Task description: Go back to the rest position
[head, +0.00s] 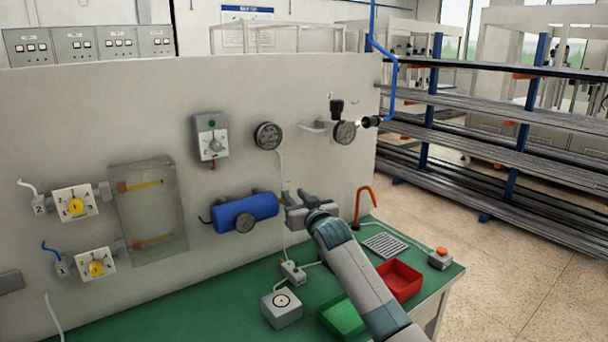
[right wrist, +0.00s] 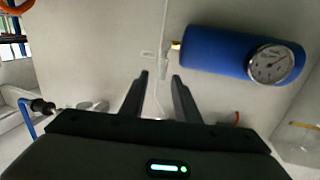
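My right gripper (head: 292,205) reaches over the green bench to the wall panel, just right of the blue cylinder (head: 245,213). In the right wrist view its two dark fingers (right wrist: 159,85) stand apart with nothing gripped between them. The blue cylinder with its round gauge (right wrist: 240,55) lies to the right of the fingers there, and a thin white hose passes behind the gap between them. My left gripper is in neither view.
The green bench (head: 215,300) holds a red tray (head: 402,279), a green tray (head: 342,317), a white box (head: 282,307) and an orange hook (head: 367,197). Dials and yellow-knobbed valves (head: 75,206) sit on the panel. A metal stock rack (head: 480,140) stands right, beside open floor.

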